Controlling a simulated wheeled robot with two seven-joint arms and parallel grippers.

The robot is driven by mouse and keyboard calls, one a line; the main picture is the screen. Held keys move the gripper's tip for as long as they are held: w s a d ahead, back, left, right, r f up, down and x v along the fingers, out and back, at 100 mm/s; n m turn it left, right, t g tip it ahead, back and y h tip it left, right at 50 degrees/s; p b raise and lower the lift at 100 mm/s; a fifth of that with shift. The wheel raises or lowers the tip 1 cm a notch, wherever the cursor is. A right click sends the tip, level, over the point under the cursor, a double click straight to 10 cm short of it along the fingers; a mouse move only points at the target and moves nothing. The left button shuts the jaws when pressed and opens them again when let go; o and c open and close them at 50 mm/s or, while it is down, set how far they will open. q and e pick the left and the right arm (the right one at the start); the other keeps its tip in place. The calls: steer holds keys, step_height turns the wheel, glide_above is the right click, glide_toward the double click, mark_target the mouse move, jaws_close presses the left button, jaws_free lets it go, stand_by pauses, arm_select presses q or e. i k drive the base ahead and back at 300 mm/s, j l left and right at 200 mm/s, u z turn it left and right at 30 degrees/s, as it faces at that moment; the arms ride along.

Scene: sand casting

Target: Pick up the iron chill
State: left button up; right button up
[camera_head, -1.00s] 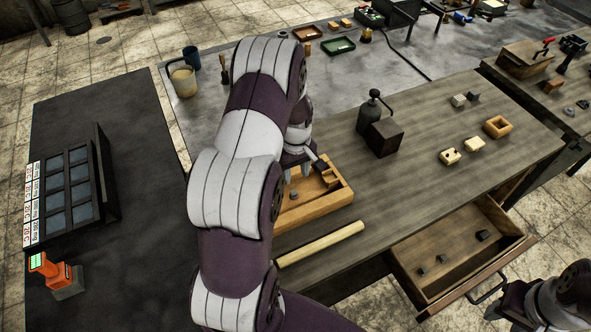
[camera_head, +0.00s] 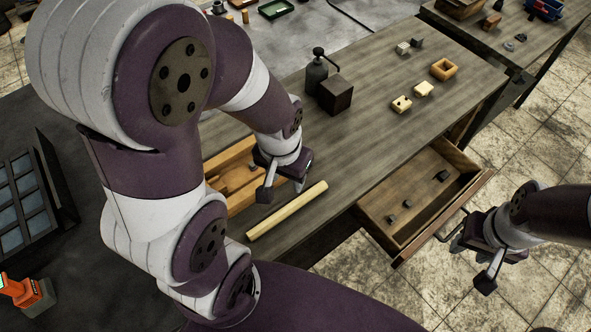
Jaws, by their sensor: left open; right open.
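Three small dark grey metal pieces lie apart on the floor of the open drawer (camera_head: 420,196): one near the left end (camera_head: 392,218), one beside it (camera_head: 407,204), one further right (camera_head: 442,175). They look like iron chills; I cannot tell which one is meant. My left gripper (camera_head: 283,188) is open above the bench, beside the wooden box and above the pale rod, left of the drawer. My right gripper (camera_head: 470,263) is open and empty in front of the drawer, near its handle. Nothing is held.
The wooden box (camera_head: 231,176) and pale wooden rod (camera_head: 287,210) are on the bench (camera_head: 370,135). A dark block (camera_head: 335,95) and a dark bottle (camera_head: 316,72) stand behind. Light wooden pieces (camera_head: 424,89) are at the right. The drawer front and handle stick out over the floor.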

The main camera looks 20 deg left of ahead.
mark_target(445, 175)
steer(key=i+l, duration=0.2)
steer(key=l, duration=0.15)
steer(key=i+l+u, duration=0.1)
steer(key=l, duration=0.3)
steer(key=i+l+u, duration=0.1)
steer(key=i+l, duration=0.15)
steer(key=l, duration=0.15)
steer(key=i+l, duration=0.15)
steer(key=l, duration=0.25)
steer(key=i+l+u, duration=0.1)
steer(key=l, duration=0.25)
steer(key=i+l, duration=0.2)
steer(key=l, duration=0.25)
steer(key=i+l+u, duration=0.15)
steer(key=l, duration=0.25)
